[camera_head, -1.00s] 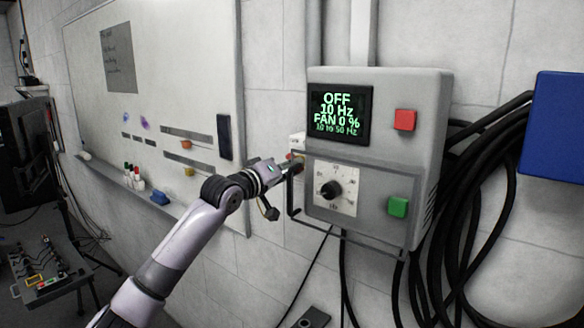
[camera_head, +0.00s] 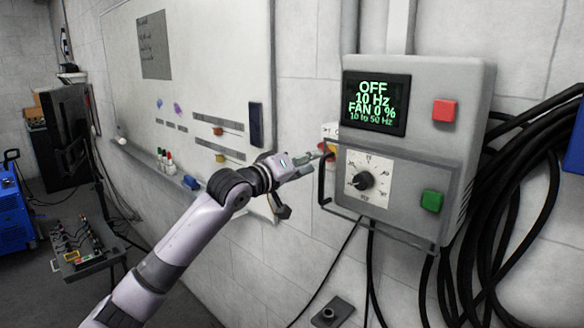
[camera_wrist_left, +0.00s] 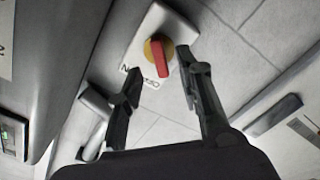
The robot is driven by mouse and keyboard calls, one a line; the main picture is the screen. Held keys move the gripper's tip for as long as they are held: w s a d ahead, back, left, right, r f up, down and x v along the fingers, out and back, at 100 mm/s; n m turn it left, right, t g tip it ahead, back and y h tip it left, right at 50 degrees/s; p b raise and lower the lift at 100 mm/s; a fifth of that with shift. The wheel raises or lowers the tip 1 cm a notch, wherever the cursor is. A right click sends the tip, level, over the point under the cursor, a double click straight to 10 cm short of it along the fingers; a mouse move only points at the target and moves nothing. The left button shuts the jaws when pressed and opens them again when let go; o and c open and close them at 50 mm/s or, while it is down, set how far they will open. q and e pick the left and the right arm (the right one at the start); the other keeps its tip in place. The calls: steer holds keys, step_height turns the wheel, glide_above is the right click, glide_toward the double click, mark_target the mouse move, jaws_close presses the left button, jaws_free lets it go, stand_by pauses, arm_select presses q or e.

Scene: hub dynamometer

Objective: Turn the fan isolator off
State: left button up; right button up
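The fan isolator (camera_wrist_left: 181,30) is a white wall box with a red handle (camera_wrist_left: 161,58) on a yellow disc. The handle lies roughly along the box's length, slightly tilted in the wrist view. In the head view the isolator (camera_head: 330,130) shows just left of the grey control box, partly hidden by it and my gripper. My left gripper (camera_head: 322,153) is at the isolator. In the wrist view its fingers (camera_wrist_left: 164,78) are apart, with the red handle showing between and just beyond the tips; contact is unclear. My right gripper is not in view.
The grey control box (camera_head: 470,85) has a display reading OFF, 10 Hz, FAN 0 %, a dial (camera_head: 363,180), red and green buttons, and a protruding guard bar (camera_head: 322,183) close to my left gripper. Black cables (camera_head: 500,230) hang at right. A whiteboard (camera_head: 215,75) is left.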

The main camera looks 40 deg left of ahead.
arm_select(q)
steer(key=s, duration=0.6)
steer(key=shift+s+a, duration=0.15)
steer(key=shift+a, duration=0.05)
stand_by(0.4)
